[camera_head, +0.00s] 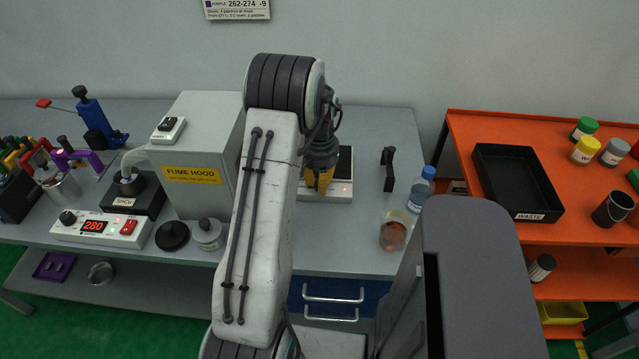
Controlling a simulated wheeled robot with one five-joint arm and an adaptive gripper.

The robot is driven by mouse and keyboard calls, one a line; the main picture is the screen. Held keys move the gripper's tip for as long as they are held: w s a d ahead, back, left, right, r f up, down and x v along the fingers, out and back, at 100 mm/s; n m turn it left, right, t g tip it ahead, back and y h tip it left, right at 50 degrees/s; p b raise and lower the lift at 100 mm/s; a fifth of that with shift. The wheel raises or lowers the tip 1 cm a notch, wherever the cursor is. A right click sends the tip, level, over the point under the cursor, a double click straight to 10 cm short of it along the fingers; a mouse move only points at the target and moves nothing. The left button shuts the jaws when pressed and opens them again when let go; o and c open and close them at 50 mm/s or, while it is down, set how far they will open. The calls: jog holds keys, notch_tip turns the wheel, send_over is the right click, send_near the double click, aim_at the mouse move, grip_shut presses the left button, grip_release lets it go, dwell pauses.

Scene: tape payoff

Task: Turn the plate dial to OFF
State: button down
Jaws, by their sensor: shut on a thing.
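A small plate unit (341,192) with a black top and a white front panel stands on the grey bench, to the right of the fume hood. A small red light shows on the right of its front panel. My gripper (319,188) points down at the left part of this front panel, its yellow fingers shut on the plate dial. The dial itself is hidden by the fingers, so its setting cannot be read. My arm covers the area just left of the unit.
The fume hood box (196,135) stands left of my arm. A white controller (100,229) reading 280 is farther left. Right of the plate are a black stand (388,170), a blue-capped bottle (420,190) and a beaker of orange liquid (393,234). An orange table (560,235) is at right.

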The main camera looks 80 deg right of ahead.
jog(key=c, duration=1.3)
grip_release()
jog(key=shift+m, duration=0.3)
